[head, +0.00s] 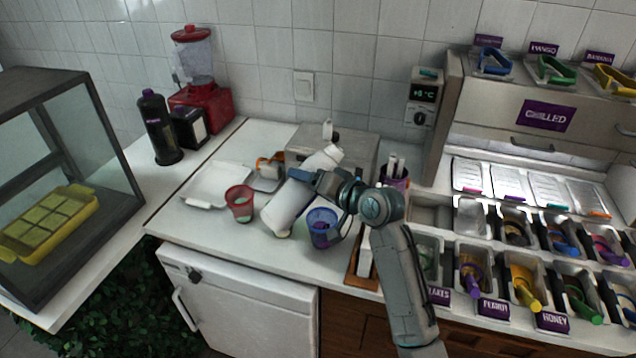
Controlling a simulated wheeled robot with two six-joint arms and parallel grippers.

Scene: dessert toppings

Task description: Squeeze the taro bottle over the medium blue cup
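My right gripper (318,180) reaches in from the right and is shut on a white bottle (287,208), which leans with its top toward the upper right. Its fingertips are partly hidden, and no label is readable on the bottle. White parts show above the gripper too; I cannot tell whether they all belong to this bottle. A red cup (239,204) stands left of the bottle. My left gripper is not in view.
A white tray (205,198) lies left of the red cup. A red blender (200,105) and black bottle (158,128) stand at the back left. A steel box (357,150) stands behind the bottle. Topping bins with scoops fill the right side.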

